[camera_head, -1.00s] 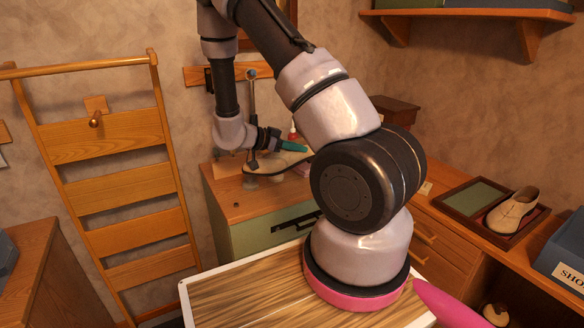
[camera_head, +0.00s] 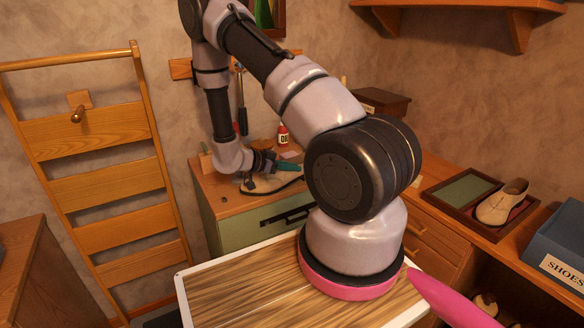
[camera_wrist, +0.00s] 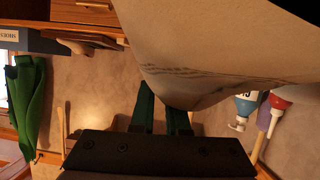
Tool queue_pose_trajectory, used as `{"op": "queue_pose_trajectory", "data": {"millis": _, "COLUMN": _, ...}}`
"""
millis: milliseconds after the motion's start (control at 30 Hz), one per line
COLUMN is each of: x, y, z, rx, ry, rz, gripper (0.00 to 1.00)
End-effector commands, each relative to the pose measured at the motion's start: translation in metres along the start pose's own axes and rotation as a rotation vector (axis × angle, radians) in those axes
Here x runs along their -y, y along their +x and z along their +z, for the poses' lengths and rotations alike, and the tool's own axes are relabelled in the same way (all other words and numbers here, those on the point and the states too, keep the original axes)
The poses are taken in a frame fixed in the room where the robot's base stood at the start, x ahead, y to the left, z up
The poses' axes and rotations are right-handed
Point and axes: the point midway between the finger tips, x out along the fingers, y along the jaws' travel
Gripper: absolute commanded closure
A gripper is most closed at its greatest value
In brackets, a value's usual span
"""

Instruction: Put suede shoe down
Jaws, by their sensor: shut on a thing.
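The suede shoe (camera_head: 272,184), beige with a dark sole edge, is at the top of the green-fronted cabinet in the head view. My gripper (camera_head: 288,164), with green fingers, is at the shoe's upper side. In the wrist view the shoe (camera_wrist: 205,55) fills the upper right, and my gripper's green fingers (camera_wrist: 163,108) reach its edge. My gripper is shut on the shoe. The shoe is at or just above the cabinet top (camera_head: 225,202); I cannot tell whether it touches. My arm hides part of the cabinet.
A red-and-white bottle (camera_head: 283,136) stands behind the shoe. Another beige shoe (camera_head: 503,203) sits in a tray (camera_head: 440,198) on the right bench, beside a blue shoe box (camera_head: 560,245). A wooden ladder-like rack (camera_head: 90,185) leans at the left wall.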

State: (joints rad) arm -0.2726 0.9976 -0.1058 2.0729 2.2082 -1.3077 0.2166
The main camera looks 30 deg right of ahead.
Motion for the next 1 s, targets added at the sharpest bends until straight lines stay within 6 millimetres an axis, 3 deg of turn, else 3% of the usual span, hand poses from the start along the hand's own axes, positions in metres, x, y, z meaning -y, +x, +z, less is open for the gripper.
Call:
{"op": "queue_pose_trajectory", "data": {"millis": 233, "x": 0.0, "y": 0.001, "z": 0.001, "rx": -0.001, "ry": 0.0, "rz": 0.0, "gripper": 1.0}}
{"op": "queue_pose_trajectory", "data": {"millis": 300, "x": 0.0, "y": 0.001, "z": 0.001, "rx": -0.001, "ry": 0.0, "rz": 0.0, "gripper": 0.64}}
{"op": "queue_pose_trajectory", "data": {"millis": 333, "x": 0.0, "y": 0.001, "z": 0.001, "rx": -0.001, "ry": 0.0, "rz": 0.0, "gripper": 0.57}}
{"op": "queue_pose_trajectory", "data": {"millis": 700, "x": 0.0, "y": -0.001, "z": -0.002, "rx": 0.0, "ry": 0.001, "rz": -0.001, "gripper": 0.57}}
{"op": "queue_pose_trajectory", "data": {"millis": 867, "x": 0.001, "y": -0.024, "z": -0.001, "rx": -0.001, "ry": 0.001, "rz": -0.005, "gripper": 0.57}}
{"op": "queue_pose_trajectory", "data": {"millis": 1000, "x": 0.001, "y": -0.055, "z": -0.001, "rx": 0.0, "ry": 0.001, "rz": -0.006, "gripper": 0.57}}
